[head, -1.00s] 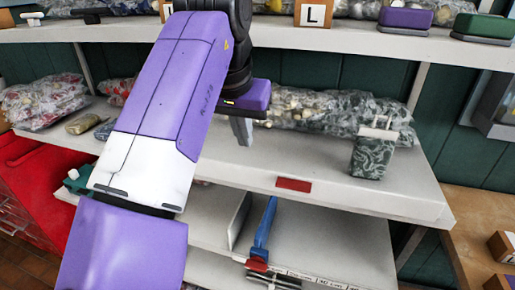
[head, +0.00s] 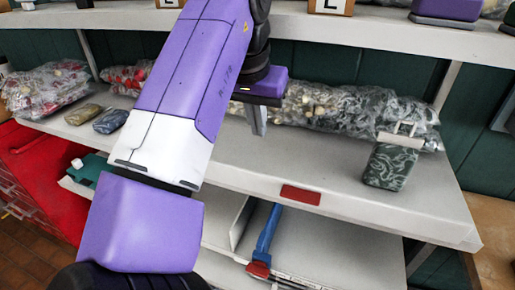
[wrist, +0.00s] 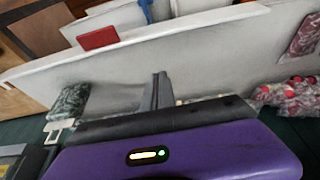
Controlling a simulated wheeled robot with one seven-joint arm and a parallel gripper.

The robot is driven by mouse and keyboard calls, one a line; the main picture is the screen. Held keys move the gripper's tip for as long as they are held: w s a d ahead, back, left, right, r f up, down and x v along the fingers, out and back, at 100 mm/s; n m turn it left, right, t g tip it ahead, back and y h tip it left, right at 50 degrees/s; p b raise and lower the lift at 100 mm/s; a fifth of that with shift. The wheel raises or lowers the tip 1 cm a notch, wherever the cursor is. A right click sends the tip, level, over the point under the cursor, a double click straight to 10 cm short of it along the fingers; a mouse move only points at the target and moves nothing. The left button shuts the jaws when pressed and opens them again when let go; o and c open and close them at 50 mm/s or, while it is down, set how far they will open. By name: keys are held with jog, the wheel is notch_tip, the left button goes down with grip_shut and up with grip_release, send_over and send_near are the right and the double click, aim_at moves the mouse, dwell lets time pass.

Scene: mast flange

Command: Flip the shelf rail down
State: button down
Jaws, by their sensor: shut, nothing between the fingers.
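A blue bar with a red end (head: 264,240) lies below the middle shelf, over the lower shelf. It may be the shelf rail, but I cannot tell for certain. Part of the blue bar (wrist: 147,10) shows at the top of the wrist view. A red plate (head: 300,195) is on the front edge of the middle shelf, and it also shows in the wrist view (wrist: 98,38). My gripper (head: 259,121) is shut and empty above the middle shelf, behind and left of the red plate. Its fingers (wrist: 157,90) are together in the wrist view.
A patterned grey-green container (head: 390,166) stands on the middle shelf at right. Clear bags (head: 345,112) lie along the back. Two small pouches (head: 110,121) lie at left. The upper shelf (head: 320,25) overhangs my gripper. The middle shelf's front is mostly bare.

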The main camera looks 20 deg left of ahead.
jog(key=p+x, duration=0.1)
jog(key=x, duration=0.8)
jog(key=shift+s+a+f, duration=0.15)
jog(key=shift+f, duration=0.15)
jog(key=shift+s+p, duration=0.45)
jog(key=shift+s, duration=1.25)
jog(key=shift+f, duration=0.1)
